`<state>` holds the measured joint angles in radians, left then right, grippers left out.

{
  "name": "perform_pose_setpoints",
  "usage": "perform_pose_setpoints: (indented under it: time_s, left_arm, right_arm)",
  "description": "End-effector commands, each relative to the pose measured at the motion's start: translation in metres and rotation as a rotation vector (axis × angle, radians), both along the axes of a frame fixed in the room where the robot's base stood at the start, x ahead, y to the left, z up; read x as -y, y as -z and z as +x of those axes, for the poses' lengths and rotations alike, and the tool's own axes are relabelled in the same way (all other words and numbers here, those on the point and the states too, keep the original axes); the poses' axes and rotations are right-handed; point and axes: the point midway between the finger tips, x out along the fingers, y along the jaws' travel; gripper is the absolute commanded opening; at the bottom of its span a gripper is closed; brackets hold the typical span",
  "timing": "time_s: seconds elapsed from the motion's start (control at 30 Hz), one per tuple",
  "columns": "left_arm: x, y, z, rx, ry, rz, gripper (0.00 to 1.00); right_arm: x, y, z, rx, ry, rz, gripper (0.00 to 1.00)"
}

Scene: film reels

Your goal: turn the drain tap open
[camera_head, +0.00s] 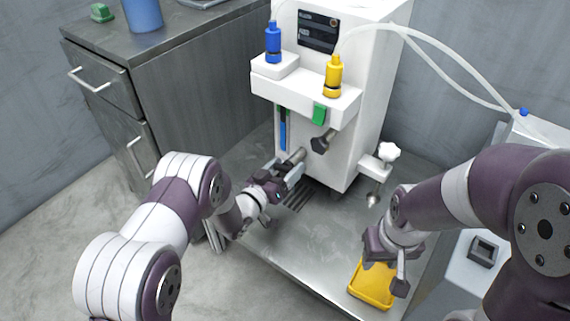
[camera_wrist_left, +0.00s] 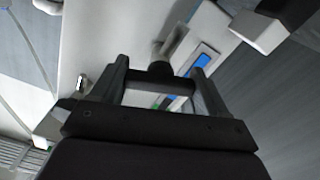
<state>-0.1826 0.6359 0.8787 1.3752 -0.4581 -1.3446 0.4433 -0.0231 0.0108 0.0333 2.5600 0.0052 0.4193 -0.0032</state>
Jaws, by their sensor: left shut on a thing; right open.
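A white lobed knob (camera_head: 389,151) sits on a small bracket at the lower right side of the white machine (camera_head: 335,160), with a metal spout (camera_head: 373,199) under it; it looks like the drain tap. My left gripper (camera_head: 284,175) is at the machine's lower front, shut on a grey stub (camera_head: 297,157). In the left wrist view the stub's dark end (camera_wrist_left: 160,68) lies between the two fingers. My right gripper (camera_head: 390,258) is open, pointing down over a yellow tray (camera_head: 371,291), below and right of the knob. Whether it touches the tray cannot be told.
Another dark-tipped stub (camera_head: 322,140) projects right of my left gripper. Blue (camera_head: 273,43) and yellow (camera_head: 333,76) bottles stand on the machine's ledge. A clear tube (camera_head: 440,45) runs right. A grey cabinet (camera_head: 190,85) stands left.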

Motion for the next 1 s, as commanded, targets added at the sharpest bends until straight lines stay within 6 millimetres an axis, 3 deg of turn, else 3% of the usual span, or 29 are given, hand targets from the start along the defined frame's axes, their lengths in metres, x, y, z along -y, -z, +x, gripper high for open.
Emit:
perform_pose_setpoints:
  time_s: [0.3, 1.0]
  left_arm:
    - [0.0, -0.002, -0.001, -0.18, -0.001, -0.241, 0.44]
    - [0.0, -0.001, -0.001, -0.561, -0.002, -0.766, 0.44]
  right_arm:
    - [0.0, -0.024, 0.0, 0.0, 0.0, 0.0, 0.43]
    - [0.0, -0.057, 0.0, 0.0, 0.0, 0.0, 0.43]
